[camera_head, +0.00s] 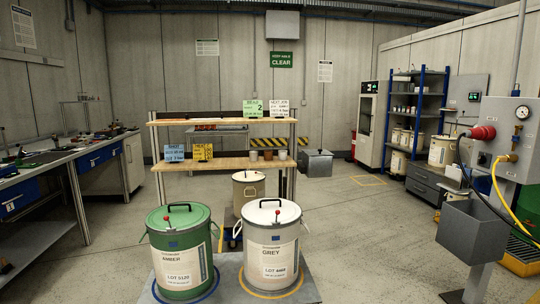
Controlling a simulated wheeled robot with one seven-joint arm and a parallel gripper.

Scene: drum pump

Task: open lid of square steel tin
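A green drum (180,252) and a white drum (271,248) stand close in front on a grey platform. A cream drum (248,188) is behind them. A grey bin (473,232) hangs at right. The floor (365,225) right of the drums is open.

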